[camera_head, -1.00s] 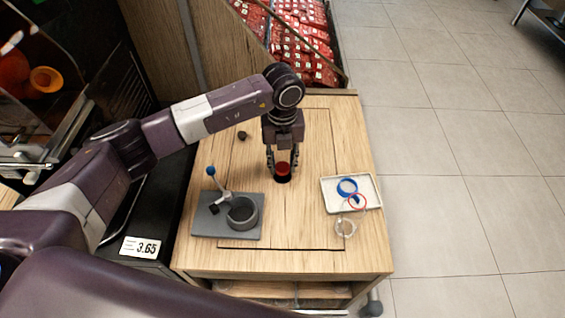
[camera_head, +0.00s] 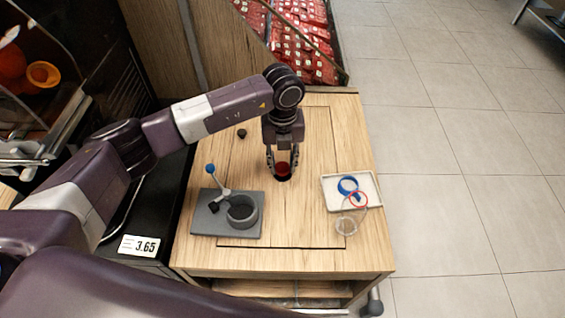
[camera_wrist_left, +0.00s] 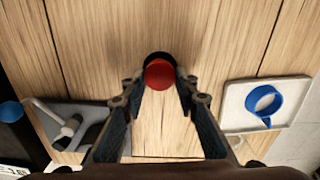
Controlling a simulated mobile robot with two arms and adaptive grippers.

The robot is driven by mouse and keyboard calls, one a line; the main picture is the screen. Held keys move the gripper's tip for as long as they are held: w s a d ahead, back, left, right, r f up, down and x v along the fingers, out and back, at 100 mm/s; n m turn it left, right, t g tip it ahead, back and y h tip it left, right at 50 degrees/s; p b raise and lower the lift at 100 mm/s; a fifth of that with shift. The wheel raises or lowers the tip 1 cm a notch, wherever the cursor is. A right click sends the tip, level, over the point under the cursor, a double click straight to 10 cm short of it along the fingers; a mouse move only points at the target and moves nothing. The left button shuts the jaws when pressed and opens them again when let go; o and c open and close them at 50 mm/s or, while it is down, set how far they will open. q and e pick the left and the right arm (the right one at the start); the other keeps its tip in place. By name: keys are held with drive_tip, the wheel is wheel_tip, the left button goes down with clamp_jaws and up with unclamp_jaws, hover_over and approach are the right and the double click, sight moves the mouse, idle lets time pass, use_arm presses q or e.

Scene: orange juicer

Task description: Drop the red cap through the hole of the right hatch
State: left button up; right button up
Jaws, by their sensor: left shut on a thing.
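The red cap (camera_head: 283,169) is between the fingertips of my left gripper (camera_head: 283,166), which is shut on it. The cap also shows in the left wrist view (camera_wrist_left: 159,75), where it overlaps the near part of the dark round hole (camera_wrist_left: 157,57). In the head view, a dark rim of the hole (camera_head: 283,179) shows just below the cap. The hole is in the outlined wooden hatch panel (camera_head: 290,220) of the table top. I cannot tell the exact height of the cap over the hole. My right gripper is not in view.
A grey plate (camera_head: 203,222) with a cup (camera_head: 242,213) and blue-knobbed lever stands left. A small dark knob (camera_head: 241,133) sits behind.

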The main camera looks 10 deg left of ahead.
use_arm(q)
drive_tip(key=shift+f, duration=0.25)
idle(0.6)
drive_tip(key=o, duration=1.1)
drive_tip(key=shift+o, duration=0.2)
